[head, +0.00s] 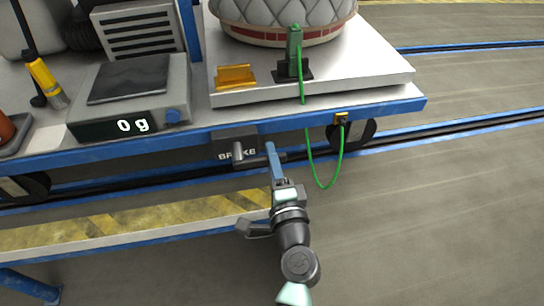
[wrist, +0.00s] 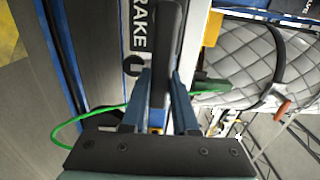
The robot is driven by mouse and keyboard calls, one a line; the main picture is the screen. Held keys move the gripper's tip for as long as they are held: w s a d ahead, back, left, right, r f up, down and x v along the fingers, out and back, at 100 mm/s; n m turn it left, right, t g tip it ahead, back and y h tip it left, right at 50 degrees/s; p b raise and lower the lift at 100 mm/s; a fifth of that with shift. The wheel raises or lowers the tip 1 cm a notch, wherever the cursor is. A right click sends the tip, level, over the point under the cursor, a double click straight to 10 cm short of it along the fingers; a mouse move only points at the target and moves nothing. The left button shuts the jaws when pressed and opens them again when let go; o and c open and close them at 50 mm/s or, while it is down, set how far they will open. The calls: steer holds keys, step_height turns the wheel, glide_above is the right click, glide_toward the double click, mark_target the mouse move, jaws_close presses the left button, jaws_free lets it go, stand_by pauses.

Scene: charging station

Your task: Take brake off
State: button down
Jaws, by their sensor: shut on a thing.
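In the wrist view the lever (wrist: 170,40) is a long dark bar running between my fingers, beside the "BRAKE" lettering (wrist: 138,25). My gripper (head: 270,150) reaches up to the lever's right end from below. In the wrist view my gripper (wrist: 160,85) has its blue fingers on either side of the bar, shut on it. The fingertips partly hide the lever's end.
The cart carries a scale (head: 130,90) reading 0 g, a yellow holder (head: 236,76) and a quilted round vessel (head: 285,12). A green cable (head: 324,187) hangs in a loop just right of my gripper. A yellow-striped step (head: 130,225) lies below; open floor is at right.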

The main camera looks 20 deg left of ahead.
mark_target(253, 159)
stand_by(0.3)
step_height(253, 159, up, 2)
steer(key=n+b, duration=0.1)
steer(key=n, duration=0.2)
steer(key=shift+a+n+b, duration=0.1)
steer(key=shift+n+b, duration=0.2)
steer(key=shift+n, duration=0.1)
steer(key=n, duration=0.1)
steer(key=r+n+b, duration=0.1)
steer(key=n, duration=0.1)
steer(key=s+a+r+n, duration=0.1)
steer(key=shift+a+r, duration=0.1)
steer(key=shift+r, duration=0.05)
steer(key=n, duration=0.1)
steer(key=a+r+n+b, duration=0.1)
steer(key=n, duration=0.1)
steer(key=s+n+b, duration=0.1)
steer(key=n, duration=0.1)
steer(key=shift+a+r, duration=0.35)
steer(key=shift+a, duration=0.05)
steer(key=shift+s+a+r+n+b, duration=0.15)
steer(key=shift+s+a+n+b, duration=0.2)
steer(key=shift+n, duration=0.5)
steer(key=shift+s+a+r+n+b, duration=0.1)
steer(key=shift+s+a+n+b, duration=0.15)
steer(key=shift+a+n, duration=0.45)
steer(key=shift+s+a+r+n+b, duration=0.2)
steer(key=shift+s+n+b, duration=0.1)
steer(key=shift+n, duration=0.75)
